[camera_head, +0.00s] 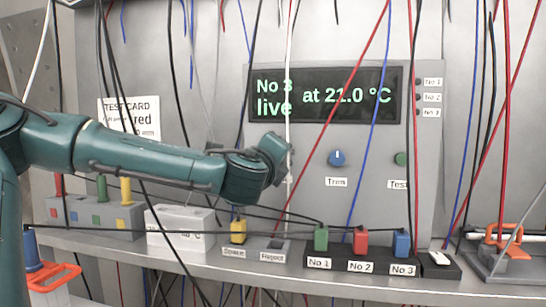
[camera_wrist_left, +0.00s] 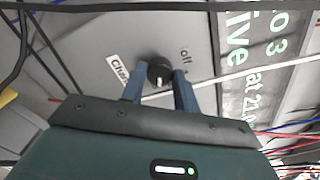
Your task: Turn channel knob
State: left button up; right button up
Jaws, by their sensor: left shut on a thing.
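The channel knob (camera_wrist_left: 159,71) is a small dark round knob with a light mark, in the left wrist view. A partly hidden label beginning "Cha" (camera_wrist_left: 118,70) is beside it, and the word "off" is printed near it. My left gripper (camera_wrist_left: 160,88) has its two blue fingers on either side of the knob, shut on it. In the head view my left arm reaches in from the left, and its wrist (camera_head: 262,165) hides the knob. The display (camera_head: 325,96) reads "No 3 live at 21.0 °C". My right gripper is not in view.
Green (camera_head: 321,238), red (camera_head: 360,240) and blue (camera_head: 402,244) plugs stand on the shelf below. Many loose cables hang across the panel, some near my arm.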

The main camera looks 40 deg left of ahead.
pick_arm(q)
jog(key=shift+m, duration=0.9)
jog(key=o, duration=1)
jog(key=shift+c, duration=0.2)
jog(key=b+v, duration=0.2)
jog(key=v, duration=1.1)
